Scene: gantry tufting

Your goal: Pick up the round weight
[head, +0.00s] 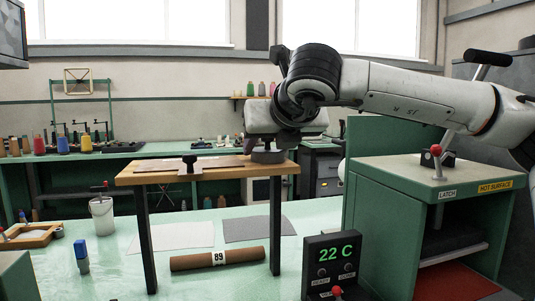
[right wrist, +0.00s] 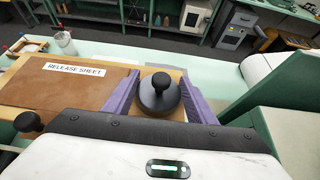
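The round weight (right wrist: 158,98) is a dark disc with a black knob on top. It stands upright on the right end of a wooden raised table (head: 215,174), and in the head view its dark side (head: 267,157) shows just under my right gripper (head: 272,143). In the right wrist view the purple fingers of the right gripper (right wrist: 160,82) stand on both sides of the weight. Strips of wood show between the fingers and the weight, so the gripper looks open around it. My left gripper is not in view.
A brown sheet labelled RELEASE SHEET (right wrist: 78,85) covers the table's left part, with a black knob (right wrist: 28,122) near it. A green press (head: 430,185) marked HOT SURFACE stands close on the right. A brown roll (head: 217,259) and a 22 C display box (head: 335,262) are in front.

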